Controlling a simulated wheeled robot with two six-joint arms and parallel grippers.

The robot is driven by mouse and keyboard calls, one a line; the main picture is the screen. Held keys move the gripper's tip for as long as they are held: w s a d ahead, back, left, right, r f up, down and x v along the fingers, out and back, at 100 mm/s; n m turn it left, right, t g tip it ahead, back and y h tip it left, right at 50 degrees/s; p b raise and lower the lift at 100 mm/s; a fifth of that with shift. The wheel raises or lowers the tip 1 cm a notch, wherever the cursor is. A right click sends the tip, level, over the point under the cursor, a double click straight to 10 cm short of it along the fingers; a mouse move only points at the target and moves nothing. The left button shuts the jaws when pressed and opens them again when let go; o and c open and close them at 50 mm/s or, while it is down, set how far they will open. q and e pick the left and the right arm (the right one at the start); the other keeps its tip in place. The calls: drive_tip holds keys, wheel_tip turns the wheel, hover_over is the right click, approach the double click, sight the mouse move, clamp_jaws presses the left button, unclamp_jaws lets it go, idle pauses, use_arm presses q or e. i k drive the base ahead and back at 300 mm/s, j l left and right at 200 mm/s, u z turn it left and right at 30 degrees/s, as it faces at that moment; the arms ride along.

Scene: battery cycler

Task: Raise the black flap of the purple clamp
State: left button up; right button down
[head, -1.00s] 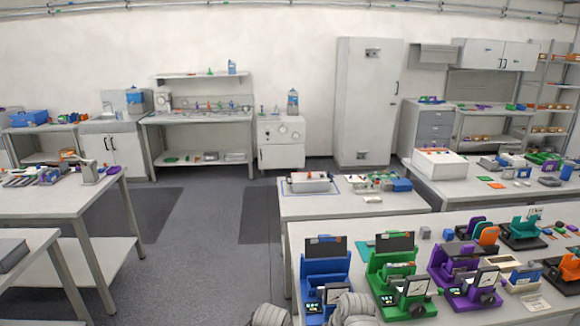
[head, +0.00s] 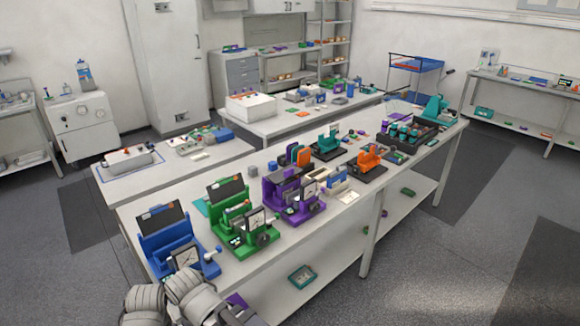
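The purple clamp (head: 273,195) stands on the long white bench, right of the green clamp (head: 216,220) in the head view. It has a square white dial at its front right. A dark part lies between its purple uprights, but its flap is too small to make out clearly. The green clamp and the blue clamp (head: 147,249) at the bench's near left each show a raised black flap. Grey rounded links of my arms show at the bottom edge, left of centre. Neither of my grippers can be seen.
Orange and teal devices (head: 368,160) stand farther along the bench (head: 330,233), behind and right of the purple clamp. A lower shelf holds a teal tray (head: 301,276). The floor (head: 470,255) right of the bench is clear.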

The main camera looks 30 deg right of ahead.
sight(279, 176)
drive_tip(key=z, duration=1)
